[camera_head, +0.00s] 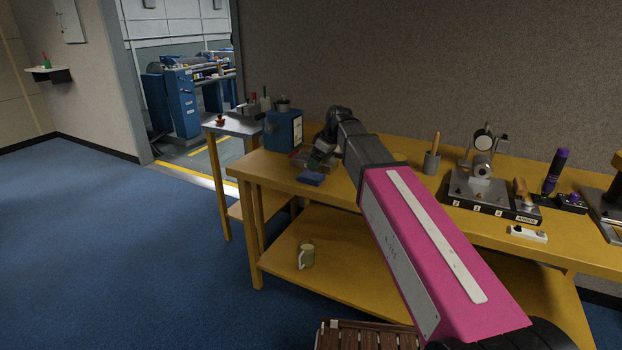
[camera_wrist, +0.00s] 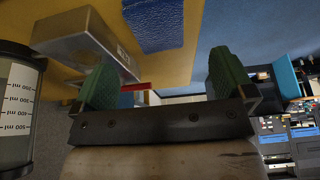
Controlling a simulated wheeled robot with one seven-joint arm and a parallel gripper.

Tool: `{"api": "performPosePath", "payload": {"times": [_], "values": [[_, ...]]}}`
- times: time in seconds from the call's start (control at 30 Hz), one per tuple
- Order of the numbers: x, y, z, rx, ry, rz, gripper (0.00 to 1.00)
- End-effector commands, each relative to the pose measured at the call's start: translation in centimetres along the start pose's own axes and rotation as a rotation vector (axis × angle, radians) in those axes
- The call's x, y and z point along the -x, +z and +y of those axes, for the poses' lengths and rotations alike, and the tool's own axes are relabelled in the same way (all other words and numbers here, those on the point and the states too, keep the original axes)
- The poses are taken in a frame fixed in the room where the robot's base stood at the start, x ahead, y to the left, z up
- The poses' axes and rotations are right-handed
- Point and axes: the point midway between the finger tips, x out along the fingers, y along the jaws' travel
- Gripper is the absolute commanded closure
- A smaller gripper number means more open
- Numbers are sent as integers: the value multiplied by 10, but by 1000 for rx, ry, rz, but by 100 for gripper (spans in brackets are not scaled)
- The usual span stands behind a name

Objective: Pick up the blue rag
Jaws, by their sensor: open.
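The blue rag (camera_head: 311,179) lies flat on the yellow workbench (camera_head: 262,170), near its front left edge. The rag also shows at the top of the wrist view (camera_wrist: 153,22), beyond the fingertips. My gripper (camera_head: 320,158) is just behind the rag in the head view, apart from it and partly hidden by my wrist. In the wrist view, my gripper's (camera_wrist: 163,78) two green-padded fingers are spread wide, with no rag between them.
A metal block with a label (camera_wrist: 85,42) lies close to the left finger. A graduated cylinder (camera_wrist: 17,105) stands at the wrist view's left. A blue box (camera_head: 283,131) stands behind the rag. A mug (camera_head: 306,256) sits on the lower shelf.

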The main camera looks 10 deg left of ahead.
Motion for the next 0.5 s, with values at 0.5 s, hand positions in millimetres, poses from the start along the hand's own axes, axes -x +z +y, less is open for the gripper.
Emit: {"api": "performPosePath", "payload": {"times": [0.5], "values": [[-51, 0, 3, -1, -1, -1, 0]]}}
